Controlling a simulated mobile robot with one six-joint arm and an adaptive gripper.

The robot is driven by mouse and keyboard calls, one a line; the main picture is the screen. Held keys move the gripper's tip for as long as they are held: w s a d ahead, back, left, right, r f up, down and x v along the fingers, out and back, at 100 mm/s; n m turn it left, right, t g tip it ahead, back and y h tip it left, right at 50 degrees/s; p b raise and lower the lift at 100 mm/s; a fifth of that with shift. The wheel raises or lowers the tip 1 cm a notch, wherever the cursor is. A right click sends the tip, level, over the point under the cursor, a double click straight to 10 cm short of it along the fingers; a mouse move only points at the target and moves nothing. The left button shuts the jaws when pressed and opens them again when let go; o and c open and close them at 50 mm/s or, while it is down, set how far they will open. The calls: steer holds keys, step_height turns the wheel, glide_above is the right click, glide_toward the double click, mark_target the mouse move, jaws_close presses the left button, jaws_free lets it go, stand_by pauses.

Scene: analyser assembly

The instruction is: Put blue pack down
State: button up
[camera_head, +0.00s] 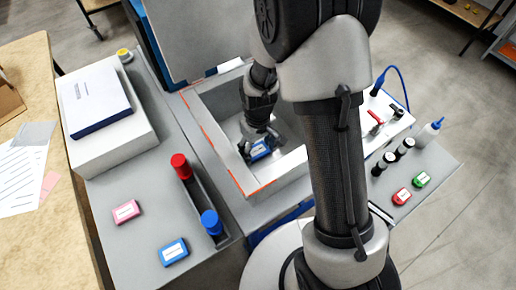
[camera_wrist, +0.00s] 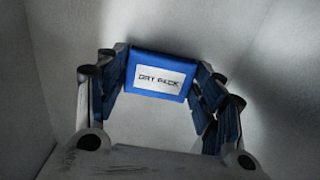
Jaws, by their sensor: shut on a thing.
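My gripper (camera_head: 259,145) is inside the open grey box (camera_head: 217,106) of the analyser, low near its floor. It is shut on a blue pack (camera_head: 262,151) with a white label. In the wrist view the blue pack (camera_wrist: 160,74) sits between the two fingers (camera_wrist: 162,92), its label reading something like "DRY PACK". I cannot tell whether the pack touches the box floor. A second blue pack (camera_head: 174,252) with a white label lies on the grey bench to the lower left.
A raised lid (camera_head: 195,35) stands behind the box, and its walls surround my gripper. On the left bench are a pink pack (camera_head: 126,212) and red (camera_head: 181,166) and blue (camera_head: 211,222) capped bottles.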

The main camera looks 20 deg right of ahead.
steer(key=shift+f, duration=0.2)
steer(key=o, duration=1)
steer(key=shift+o, duration=0.2)
steer(key=shift+r, duration=0.1)
step_height(320, 180, up, 12)
steer(key=p, duration=0.5)
step_height(320, 180, up, 6)
glide_above(258, 151)
steer(key=s, duration=0.1)
steer(key=s+d+r+m+t, duration=0.2)
steer(key=s+r+m+t, duration=0.1)
steer(key=s+r, duration=1.1)
steer(key=s+t, duration=0.1)
steer(key=s, duration=0.3)
steer(key=shift+d+r+m+t, duration=0.15)
steer(key=shift+r+m+t, duration=0.15)
steer(key=shift+r, duration=0.05)
